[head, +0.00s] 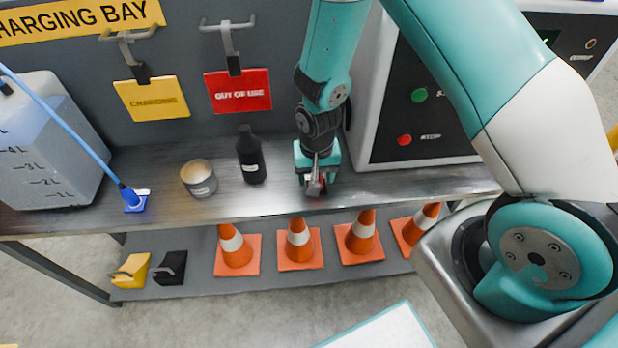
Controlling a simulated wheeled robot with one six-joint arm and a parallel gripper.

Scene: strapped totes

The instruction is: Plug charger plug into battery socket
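My gripper (317,184) points down just above the metal shelf, left of the charger cabinet. A small grey and red piece shows at its fingertips; I cannot make out whether it is the charger plug or whether the fingers are closed on it. The white and black charger cabinet (378,130) stands at the right, with a green button (419,95) and a red button (404,140). No battery socket can be made out in this view.
A dark bottle (251,158) and a round tin (199,178) stand left of my gripper. Yellow and red tags (238,90) hang behind.

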